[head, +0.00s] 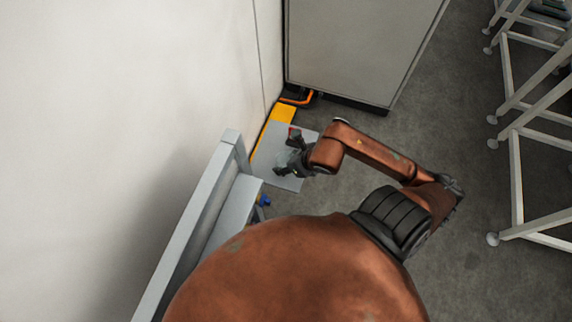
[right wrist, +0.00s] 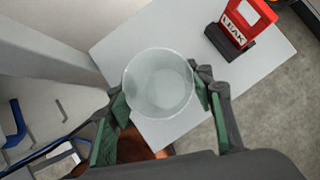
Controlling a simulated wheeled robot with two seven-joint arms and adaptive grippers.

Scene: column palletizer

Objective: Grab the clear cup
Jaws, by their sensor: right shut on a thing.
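The clear cup (right wrist: 159,85) shows in the right wrist view as a round, see-through vessel seen from above, between the two fingers of my right gripper (right wrist: 162,108). The green-lined fingers close on its left and right sides. In the head view my right gripper (head: 290,164) is small, over the light grey board, and the cup (head: 286,159) is faint between its fingers. I cannot tell whether the cup touches the surface below it. My left gripper is not in either view.
A light grey board (right wrist: 120,44) lies under the cup, with a red "LEAK" sign (right wrist: 240,22) on a dark base near it. A grey cabinet (head: 360,50) stands behind. A grey bench frame (head: 190,230) runs along the wall, and white frames (head: 515,150) stand at the right.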

